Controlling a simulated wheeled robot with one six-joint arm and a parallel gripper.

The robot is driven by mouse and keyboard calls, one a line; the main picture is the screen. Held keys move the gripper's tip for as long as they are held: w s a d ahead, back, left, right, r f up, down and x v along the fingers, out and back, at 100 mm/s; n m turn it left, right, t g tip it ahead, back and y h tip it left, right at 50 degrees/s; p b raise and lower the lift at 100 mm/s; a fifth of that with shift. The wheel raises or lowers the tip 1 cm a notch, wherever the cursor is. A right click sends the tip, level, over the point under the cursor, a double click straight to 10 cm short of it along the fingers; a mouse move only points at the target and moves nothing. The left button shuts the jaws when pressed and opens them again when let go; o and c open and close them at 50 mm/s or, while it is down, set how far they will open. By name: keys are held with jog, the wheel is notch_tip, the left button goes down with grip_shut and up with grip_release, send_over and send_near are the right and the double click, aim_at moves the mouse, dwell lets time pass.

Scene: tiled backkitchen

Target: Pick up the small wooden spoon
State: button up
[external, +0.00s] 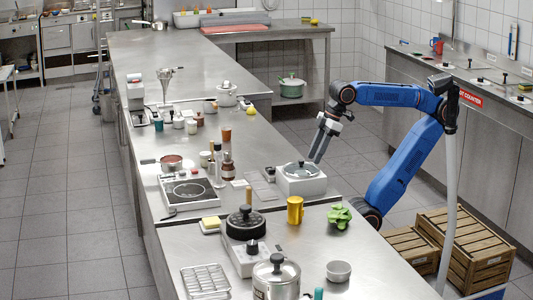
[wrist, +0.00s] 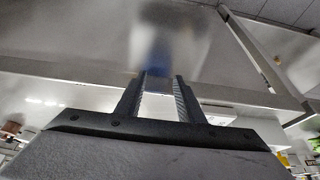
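I cannot make out the small wooden spoon for certain in either view. In the external view, a small upright brown piece (external: 248,193) shows behind the black-lidded pot, too small to identify. My gripper (external: 316,158) hangs from the blue arm, pointing down, above the white appliance with a round lid (external: 300,172) near the counter's right edge. In the wrist view, my gripper's two dark fingers (wrist: 158,82) stand apart, with a gap between them and no held object visible. A blurred grey metal surface lies beyond them.
The steel counter (external: 265,148) is crowded with a hot plate (external: 188,191), a red pan (external: 171,162), bottles (external: 228,166), a yellow cup (external: 295,210), green leaves (external: 339,217) and a large pot (external: 277,278). Wooden crates (external: 480,250) stand on the floor at the right.

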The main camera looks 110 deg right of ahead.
notch_tip(320, 180, up, 20)
jog(key=w+r+m+g, duration=0.1)
jog(key=w+r+m, duration=0.15)
jog(key=w, duration=0.65)
jog(key=w+r+m+g, duration=0.15)
jog(key=w+m, duration=0.25)
jog(key=w, duration=0.5)
jog(key=m+g, duration=0.2)
jog(key=m, duration=0.6)
send_over(212, 151)
jog(key=shift+s+d+f, duration=0.1)
jog(key=shift+d+f, duration=0.1)
jog(key=shift+f, duration=0.95)
jog(key=shift+d+f, duration=0.2)
jog(key=shift+f, duration=7.1)
grip_shut()
